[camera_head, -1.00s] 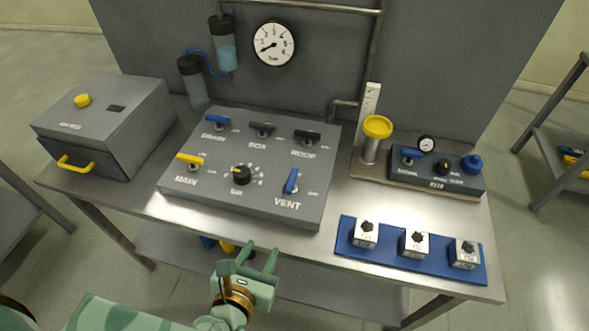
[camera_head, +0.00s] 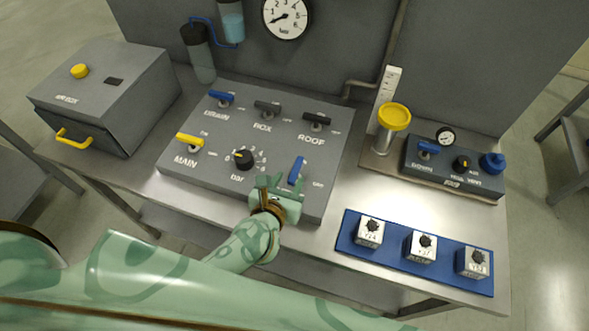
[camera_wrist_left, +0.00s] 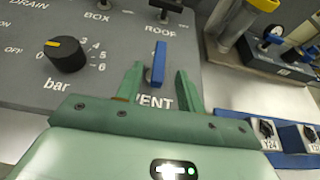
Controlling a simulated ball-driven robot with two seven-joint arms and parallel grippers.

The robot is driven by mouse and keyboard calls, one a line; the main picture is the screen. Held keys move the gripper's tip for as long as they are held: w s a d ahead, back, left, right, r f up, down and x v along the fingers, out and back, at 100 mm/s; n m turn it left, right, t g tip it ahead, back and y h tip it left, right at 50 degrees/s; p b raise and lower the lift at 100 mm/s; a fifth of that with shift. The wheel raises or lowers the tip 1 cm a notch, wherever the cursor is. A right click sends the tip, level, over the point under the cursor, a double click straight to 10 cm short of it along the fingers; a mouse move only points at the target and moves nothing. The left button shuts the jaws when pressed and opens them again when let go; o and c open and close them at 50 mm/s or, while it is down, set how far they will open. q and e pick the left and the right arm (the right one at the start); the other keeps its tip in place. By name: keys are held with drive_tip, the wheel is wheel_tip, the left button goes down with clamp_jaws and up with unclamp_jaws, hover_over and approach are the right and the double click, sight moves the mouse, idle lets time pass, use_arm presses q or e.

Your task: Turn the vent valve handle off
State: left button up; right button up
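The vent valve handle (camera_head: 297,170) is a blue lever at the front right of the grey sloped panel (camera_head: 228,184), above the word VENT. It points away from me, up the panel, with the OFF label to its right. My left gripper (camera_head: 281,183) is open at the panel's front edge, just in front of the handle. In the left wrist view the blue handle (camera_wrist_left: 159,62) shows between the two spread green fingertips (camera_wrist_left: 159,75), with a gap on each side. The gripper partly covers the VENT label. My right gripper is not in view.
A black bar knob (camera_head: 243,159) and the yellow MAIN handle (camera_head: 189,141) are left of the vent handle. The black ROOF handle (camera_head: 317,119) is behind it. A blue mat (camera_head: 396,256) with white knob blocks and a yellow-topped cylinder (camera_head: 394,117) are to the right.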

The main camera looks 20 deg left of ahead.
sight(295, 170)
use_arm(q)
drive_tip(key=x, duration=0.5)
clamp_jaws()
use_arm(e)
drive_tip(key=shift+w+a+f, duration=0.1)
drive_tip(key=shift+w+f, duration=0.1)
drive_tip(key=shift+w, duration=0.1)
